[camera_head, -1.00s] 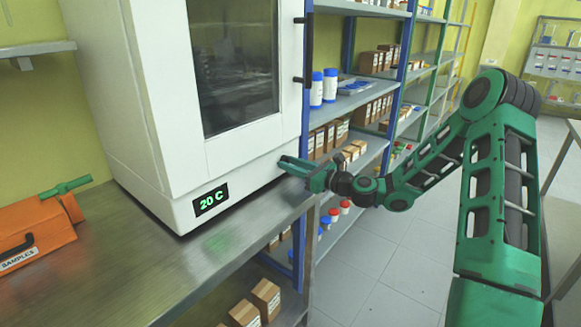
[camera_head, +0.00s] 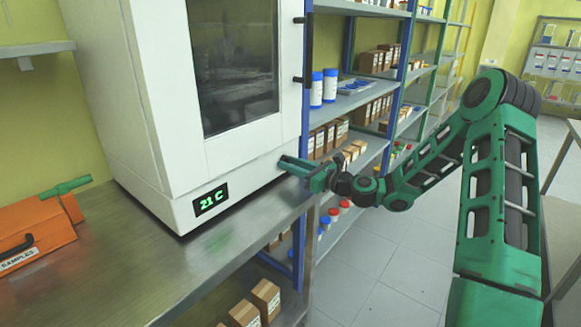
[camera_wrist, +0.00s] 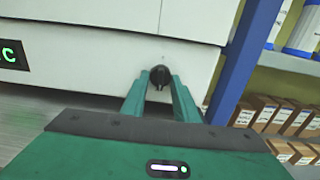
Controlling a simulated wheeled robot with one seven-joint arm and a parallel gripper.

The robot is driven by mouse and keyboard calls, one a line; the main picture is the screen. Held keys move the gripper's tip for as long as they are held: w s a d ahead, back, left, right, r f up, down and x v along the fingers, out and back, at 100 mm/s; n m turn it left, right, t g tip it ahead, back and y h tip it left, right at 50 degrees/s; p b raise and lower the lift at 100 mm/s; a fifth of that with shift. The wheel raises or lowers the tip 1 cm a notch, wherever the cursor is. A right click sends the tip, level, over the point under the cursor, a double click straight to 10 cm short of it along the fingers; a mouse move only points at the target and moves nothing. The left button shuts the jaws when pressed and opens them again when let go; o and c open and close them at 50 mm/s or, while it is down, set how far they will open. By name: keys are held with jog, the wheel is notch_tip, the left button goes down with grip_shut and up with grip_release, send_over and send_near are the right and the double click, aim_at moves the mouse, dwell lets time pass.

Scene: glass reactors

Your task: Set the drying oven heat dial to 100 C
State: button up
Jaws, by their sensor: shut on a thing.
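The white drying oven (camera_head: 150,120) stands on the metal bench, and its green display (camera_head: 211,200) reads 21 C. In the wrist view the display (camera_wrist: 12,54) is cut off at the left edge, with only its last letter showing. The black heat dial (camera_wrist: 160,75) sits on the oven's lower front panel. My gripper (camera_wrist: 160,88) is shut on the dial, one green finger on each side. In the head view my gripper (camera_head: 285,165) reaches the lower right of the oven front and hides the dial.
An orange samples case (camera_head: 35,238) lies on the bench (camera_head: 130,275) left of the oven. A blue shelf post (camera_wrist: 243,60) stands close to the right of my gripper. Shelves with boxes (camera_head: 372,112) and bottles (camera_head: 330,86) are behind it.

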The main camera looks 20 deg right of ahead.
jog(key=o, duration=1)
jog(key=shift+w+d, duration=0.1)
jog(key=shift+d, duration=0.1)
jog(key=shift+o, duration=0.2)
jog(key=shift+a, duration=0.1)
jog(key=v, duration=1.1)
jog(key=shift+w+f, duration=0.1)
